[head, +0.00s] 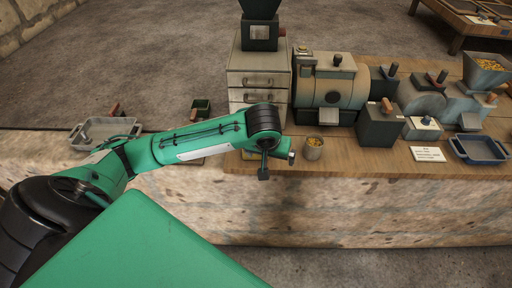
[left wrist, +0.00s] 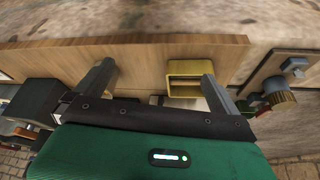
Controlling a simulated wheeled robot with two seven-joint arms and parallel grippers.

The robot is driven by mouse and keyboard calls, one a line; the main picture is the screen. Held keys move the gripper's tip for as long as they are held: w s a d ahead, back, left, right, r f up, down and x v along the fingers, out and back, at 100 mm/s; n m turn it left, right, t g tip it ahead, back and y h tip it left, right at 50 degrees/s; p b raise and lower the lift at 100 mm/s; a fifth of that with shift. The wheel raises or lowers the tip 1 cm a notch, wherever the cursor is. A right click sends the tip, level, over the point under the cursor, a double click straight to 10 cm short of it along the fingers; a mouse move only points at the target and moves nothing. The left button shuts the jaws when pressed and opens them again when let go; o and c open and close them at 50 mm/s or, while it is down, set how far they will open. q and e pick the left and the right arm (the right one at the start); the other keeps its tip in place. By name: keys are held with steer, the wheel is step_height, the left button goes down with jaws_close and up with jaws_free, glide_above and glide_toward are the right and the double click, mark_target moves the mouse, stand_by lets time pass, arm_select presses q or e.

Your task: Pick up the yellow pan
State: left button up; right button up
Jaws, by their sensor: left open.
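The yellow pan (left wrist: 187,72) is a small open yellow box on the wooden tabletop in the left wrist view. In the head view only a bit of the yellow pan (head: 249,155) shows, near the table's front edge, mostly hidden by my left gripper (head: 277,165). My left gripper is open and empty, with its fingers spread. In the left wrist view the pan appears beyond the gap of the left gripper (left wrist: 157,74), close to the right-hand finger. I cannot tell the exact height between fingers and pan. My right gripper is not in view.
A small cup with yellow bits (head: 314,148) stands just right of the left gripper. A drawer cabinet (head: 258,80) and a beige drum machine (head: 331,85) stand behind. A grey tray (head: 104,131) is at left, a blue tray (head: 480,148) at right, a white card (head: 428,154) nearby.

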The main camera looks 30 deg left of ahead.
arm_select(q)
steer(key=w+a+r+n+y, duration=0.1)
steer(key=w+a+r+n, duration=0.2)
steer(key=a+r, duration=0.25)
glide_above(255, 157)
steer(key=w, duration=0.2)
steer(key=f, duration=0.5)
steer(key=a+f, duration=0.1)
steer(key=f, duration=0.2)
steer(key=shift+f, duration=0.3)
steer(key=x, duration=0.4)
steer(key=shift+w+a, duration=0.1)
steer(key=shift+a, duration=0.1)
steer(key=shift+w+a+f+y, duration=0.1)
steer(key=shift+w+f+y, duration=0.15)
steer(key=shift+f, duration=0.25)
steer(key=c, duration=0.9)
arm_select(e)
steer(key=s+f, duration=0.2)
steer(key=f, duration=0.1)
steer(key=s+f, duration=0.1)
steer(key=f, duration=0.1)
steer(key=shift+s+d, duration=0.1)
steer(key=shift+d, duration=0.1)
